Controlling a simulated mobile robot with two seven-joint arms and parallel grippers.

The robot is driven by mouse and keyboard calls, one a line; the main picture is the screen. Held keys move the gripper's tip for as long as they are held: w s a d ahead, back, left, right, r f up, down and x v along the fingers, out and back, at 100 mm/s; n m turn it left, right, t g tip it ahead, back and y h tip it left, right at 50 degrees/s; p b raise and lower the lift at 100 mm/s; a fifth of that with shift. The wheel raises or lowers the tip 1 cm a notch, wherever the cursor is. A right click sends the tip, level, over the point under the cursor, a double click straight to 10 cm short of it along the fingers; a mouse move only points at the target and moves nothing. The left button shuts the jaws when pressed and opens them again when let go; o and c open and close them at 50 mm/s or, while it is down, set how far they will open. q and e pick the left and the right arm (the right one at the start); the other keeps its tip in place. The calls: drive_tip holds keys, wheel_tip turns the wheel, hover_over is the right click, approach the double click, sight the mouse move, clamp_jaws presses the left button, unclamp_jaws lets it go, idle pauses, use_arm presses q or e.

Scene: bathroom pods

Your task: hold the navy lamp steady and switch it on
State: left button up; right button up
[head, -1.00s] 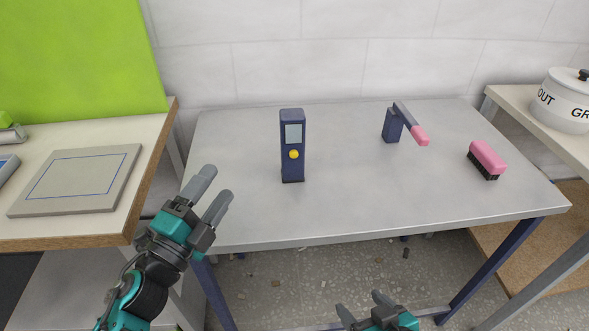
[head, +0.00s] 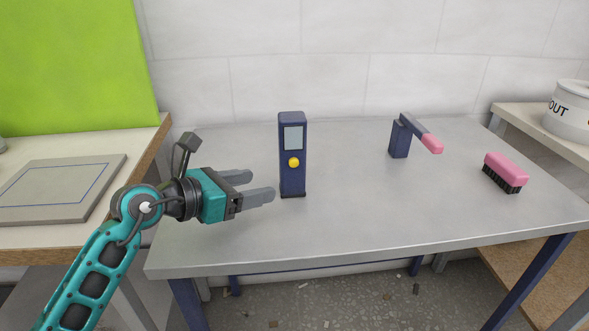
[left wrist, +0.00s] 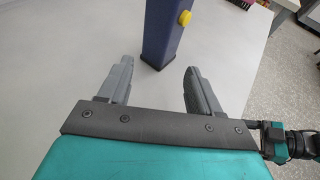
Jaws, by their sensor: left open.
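The navy lamp (head: 292,175) stands upright on the grey table, a tall block with a pale panel and a yellow button (head: 294,162) on its front. In the left wrist view the lamp (left wrist: 163,40) stands just ahead of the fingers, with its yellow button (left wrist: 185,18) on the right side. My left gripper (head: 262,186) is open and empty, low over the table to the left of the lamp, its fingers pointing at it. The lamp is beyond the fingertips, not between them. My right gripper is not in view.
On the grey table (head: 350,215) a navy stand with a pink-tipped lever (head: 415,131) and a pink brush (head: 506,170) stand to the right. A wooden counter with a grey board (head: 60,188) is left. A white pot (head: 570,110) sits on the right shelf. The table's front is clear.

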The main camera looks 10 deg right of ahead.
sight(281, 181)
use_arm(q)
drive_tip(key=b+x, duration=0.2)
drive_tip(key=x, duration=0.3)
drive_tip(key=shift+f, duration=0.2)
drive_tip(key=b+x, duration=0.1)
drive_tip(key=x, duration=0.2)
drive_tip(key=shift+s+r, duration=0.1)
drive_tip(key=shift+w+d+b, duration=0.3)
drive_tip(key=shift+w+d, duration=0.1)
drive_tip(key=shift+d, duration=0.15)
clamp_jaws()
drive_tip(key=c, duration=1.1)
unclamp_jaws()
drive_tip(key=shift+c, duration=0.2)
drive_tip(key=o, duration=1.5)
